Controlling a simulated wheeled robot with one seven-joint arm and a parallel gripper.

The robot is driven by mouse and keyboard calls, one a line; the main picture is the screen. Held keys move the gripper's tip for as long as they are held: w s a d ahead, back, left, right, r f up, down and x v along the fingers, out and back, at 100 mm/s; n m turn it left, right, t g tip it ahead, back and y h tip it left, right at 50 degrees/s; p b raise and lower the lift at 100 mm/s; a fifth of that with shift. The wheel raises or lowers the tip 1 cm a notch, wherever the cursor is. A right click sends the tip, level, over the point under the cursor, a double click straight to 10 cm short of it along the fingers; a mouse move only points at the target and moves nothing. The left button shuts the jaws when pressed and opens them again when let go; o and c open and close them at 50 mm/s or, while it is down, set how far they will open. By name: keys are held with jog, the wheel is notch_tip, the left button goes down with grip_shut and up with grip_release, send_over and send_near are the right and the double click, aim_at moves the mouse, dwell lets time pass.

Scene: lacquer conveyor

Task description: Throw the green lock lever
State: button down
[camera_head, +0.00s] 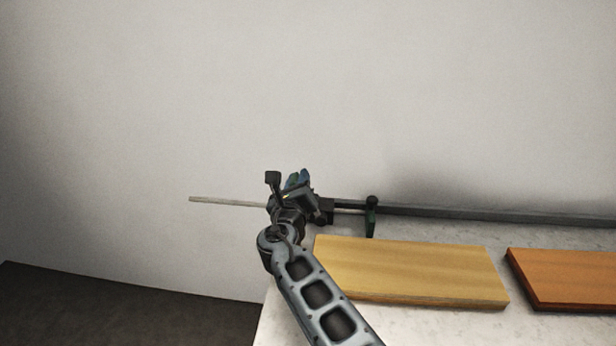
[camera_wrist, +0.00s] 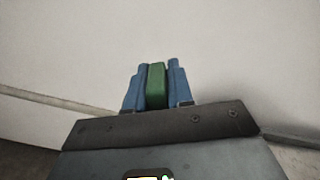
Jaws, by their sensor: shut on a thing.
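The green lock lever (camera_wrist: 156,88) shows in the wrist view as a green block between the two blue fingers of my gripper (camera_wrist: 156,72). The fingers are shut on it, one on each side. In the head view my gripper (camera_head: 298,181) is near the left end of the table, at the dark rail's end. A little green shows there between the blue fingers. Most of the lever and its mount are hidden behind my wrist and arm.
A yellow wooden board (camera_head: 410,271) and an orange-brown board (camera_head: 570,280) lie on the pale table (camera_head: 420,325). A dark upright post (camera_head: 371,215) stands right of my gripper, beside the back rail (camera_head: 480,214). A thin pale bar (camera_head: 225,201) sticks out left. A plain wall is behind.

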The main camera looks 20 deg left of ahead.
jog(key=shift+s+a+f+n, duration=0.1)
jog(key=shift+a+f+n, duration=0.3)
jog(key=shift+n, duration=0.2)
jog(key=c, duration=1.1)
grip_release()
jog(key=shift+a, duration=0.1)
jog(key=shift+p+v, duration=1.25)
jog(key=shift+v, duration=2.7)
